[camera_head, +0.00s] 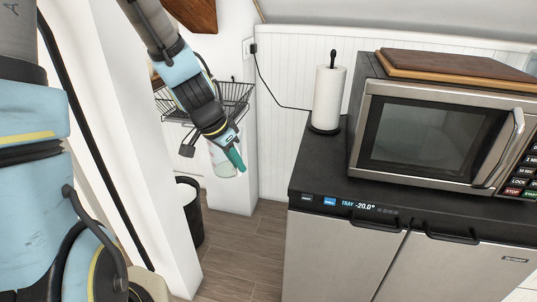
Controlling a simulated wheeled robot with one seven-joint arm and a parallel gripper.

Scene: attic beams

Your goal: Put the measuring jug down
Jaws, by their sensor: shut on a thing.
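The measuring jug (220,165) looks pale and see-through, with a teal-green part along its right side. It hangs in the air at the end of my arm, left of the dark counter. My gripper (226,146) is shut on the jug, holding it near its top. My gripper hides part of the jug, and its contents are too small to tell. The dark counter top (320,182) is the top of a steel cabinet with a tray temperature display; its left front part is bare.
A microwave (430,135) with a wooden board (455,68) on top takes up the counter's right. A paper towel roll (327,98) stands at its back left. A wire basket (236,96) is behind my gripper. A dark bin (188,210) stands on the floor below, beside a white post (125,140).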

